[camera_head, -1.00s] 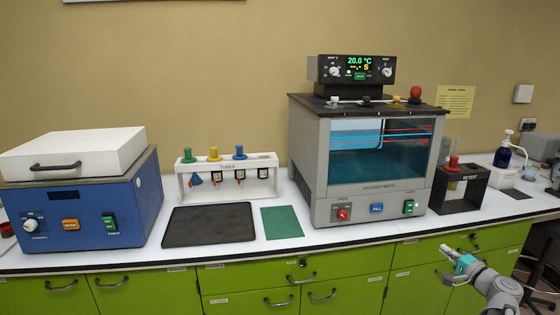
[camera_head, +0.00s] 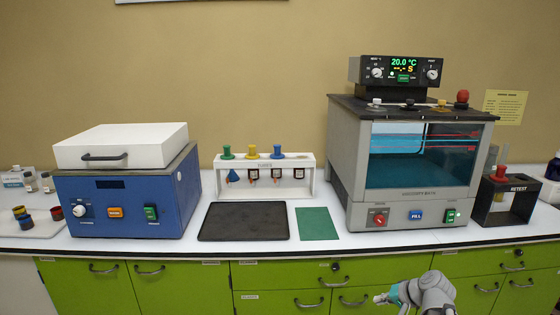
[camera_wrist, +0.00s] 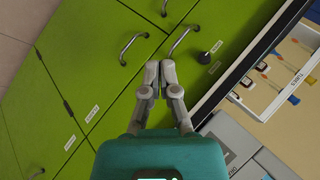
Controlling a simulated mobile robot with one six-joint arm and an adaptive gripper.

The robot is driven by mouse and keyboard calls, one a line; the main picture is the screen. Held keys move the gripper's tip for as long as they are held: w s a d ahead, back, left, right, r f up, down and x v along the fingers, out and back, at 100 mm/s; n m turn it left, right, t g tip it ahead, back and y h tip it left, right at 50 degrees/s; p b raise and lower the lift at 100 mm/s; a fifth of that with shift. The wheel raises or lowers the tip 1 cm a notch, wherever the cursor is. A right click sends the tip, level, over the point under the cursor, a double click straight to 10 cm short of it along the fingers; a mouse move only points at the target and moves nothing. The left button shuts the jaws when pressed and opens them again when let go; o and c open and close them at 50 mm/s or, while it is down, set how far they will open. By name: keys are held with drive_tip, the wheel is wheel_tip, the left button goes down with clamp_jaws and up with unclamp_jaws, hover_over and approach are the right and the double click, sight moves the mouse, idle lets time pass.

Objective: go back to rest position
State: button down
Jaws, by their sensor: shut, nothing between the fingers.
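My gripper (camera_head: 380,299) shows at the lower right of the head view, low in front of the green cabinet doors and below the worktop edge. It is grey with a teal body. In the wrist view my gripper (camera_wrist: 160,66) has its two fingertips together, with nothing between them. Green cabinet fronts with metal handles lie beyond the fingertips there.
The white worktop (camera_head: 270,246) carries a blue device (camera_head: 130,203), a tube rack (camera_head: 265,187), a black tray (camera_head: 243,222), a green mat (camera_head: 317,223), a viscosity bath (camera_head: 420,195) and a black retest stand (camera_head: 506,217). Small coloured jars (camera_head: 22,215) stand at far left.

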drive_tip(key=shift+s+a+f+n+g+h+p, duration=0.3)
drive_tip(key=shift+s+a+f+n+g+h, duration=0.95)
drive_tip(key=shift+s+a, duration=1.45)
drive_tip(key=shift+s+a+f+n+g+h+p, duration=0.3)
drive_tip(key=shift+s+a+f+n+g+h, duration=0.45)
drive_tip(key=shift+s+a+n+g+h, duration=1.9)
wheel_tip(320, 180, up, 13)
drive_tip(key=w+a+m+t+y+p, duration=0.1)
drive_tip(key=w+m+p, duration=0.1)
drive_tip(key=p, duration=1.1)
drive_tip(key=shift+a+t, duration=0.3)
drive_tip(key=shift+r, duration=0.1)
